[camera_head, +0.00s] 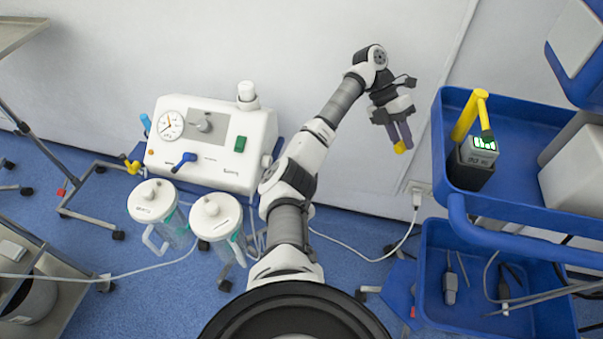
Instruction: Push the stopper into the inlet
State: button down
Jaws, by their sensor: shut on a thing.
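My gripper (396,136) is at the upper right of centre, in front of the white wall, with its fingers pointing down. It is shut on a small yellow piece, which I take to be the stopper (399,147). The piece sticks out below the fingertips, and its upper part is hidden between them. To the left stands a white suction machine (210,150) with a round gauge (171,125), a green switch (240,144) and a blue lever (184,161). I cannot make out for certain which opening is the inlet. My gripper is well apart from the machine.
Two lidded jars (152,201) stand before the machine. At right, a blue cart (520,170) holds a yellow-handled device (478,150) and, lower down, loose tools. A power cable (416,205) runs from the wall. The wall area between machine and cart is open.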

jog(key=n+h, duration=0.1)
jog(key=a+n+h, duration=0.1)
jog(key=shift+w+r+n+t, duration=0.2)
jog(key=shift+r+n+t, duration=0.15)
jog(key=shift+n+t, duration=0.05)
jog(key=s+a+f+n+t, duration=0.1)
jog(key=a+f+n+t, duration=0.4)
jog(key=a+n+t, duration=0.6)
jog(key=s+a+f+n+t+y, duration=0.1)
jog(key=a+f+n+t, duration=0.4)
jog(key=a+n+t, duration=0.6)
jog(key=shift+s+a+f+t+y+p, duration=0.25)
jog(key=shift+s+a+t+y+p, duration=0.25)
jog(key=shift+a, duration=0.65)
jog(key=a+b, duration=0.1)
jog(key=a, duration=0.1)
jog(key=w+a+b, duration=0.1)
jog(key=b, duration=0.1)
jog(key=shift+w+a+r, duration=0.1)
jog(key=shift+w+a, duration=0.05)
jog(key=shift+a, duration=0.25)
